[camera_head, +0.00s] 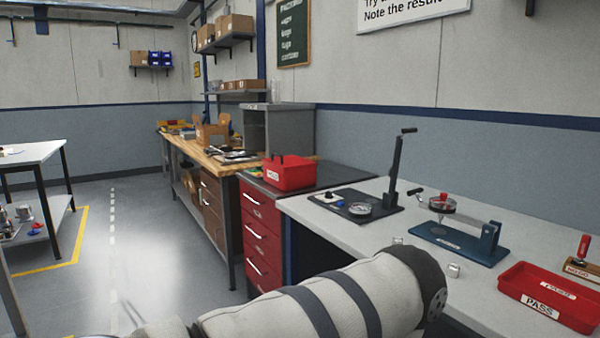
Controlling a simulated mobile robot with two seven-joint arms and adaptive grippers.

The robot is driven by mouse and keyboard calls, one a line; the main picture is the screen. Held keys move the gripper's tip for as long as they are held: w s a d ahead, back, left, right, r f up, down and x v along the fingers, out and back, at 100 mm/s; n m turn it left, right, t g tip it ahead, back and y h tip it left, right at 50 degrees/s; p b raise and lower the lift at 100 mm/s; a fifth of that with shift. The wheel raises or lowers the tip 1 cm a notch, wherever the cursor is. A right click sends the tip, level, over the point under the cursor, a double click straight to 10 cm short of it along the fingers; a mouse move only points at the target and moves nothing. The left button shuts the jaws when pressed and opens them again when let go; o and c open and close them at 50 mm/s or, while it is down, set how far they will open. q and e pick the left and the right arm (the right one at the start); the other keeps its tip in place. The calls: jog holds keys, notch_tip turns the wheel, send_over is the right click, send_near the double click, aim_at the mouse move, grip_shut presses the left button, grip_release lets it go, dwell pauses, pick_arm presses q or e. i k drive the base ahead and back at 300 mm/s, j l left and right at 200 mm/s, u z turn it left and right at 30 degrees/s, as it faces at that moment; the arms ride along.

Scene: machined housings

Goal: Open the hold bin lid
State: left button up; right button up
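The hold bin (290,175) is a small red box with a white label on its front. It stands on the dark top of the red drawer cabinet, left of the white bench. A small dark shape shows at its upper edge; at this size I cannot tell how its lid sits. One of my arms, with pale padding and dark bands, crosses the bottom of the view in front of the cabinet and bench. No gripper fingers can be made out, and the bin stands apart from my arm in the picture.
The red drawer cabinet (261,233) adjoins the white bench (320,212). On the bench are a black stand (357,207), a blue fixture (462,240) and a red PASS tray (535,289). A wooden bench (195,152) stands behind.

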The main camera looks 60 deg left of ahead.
aim_at(291, 160)
jog(key=j+u, duration=0.1)
jog(key=u, duration=1.8)
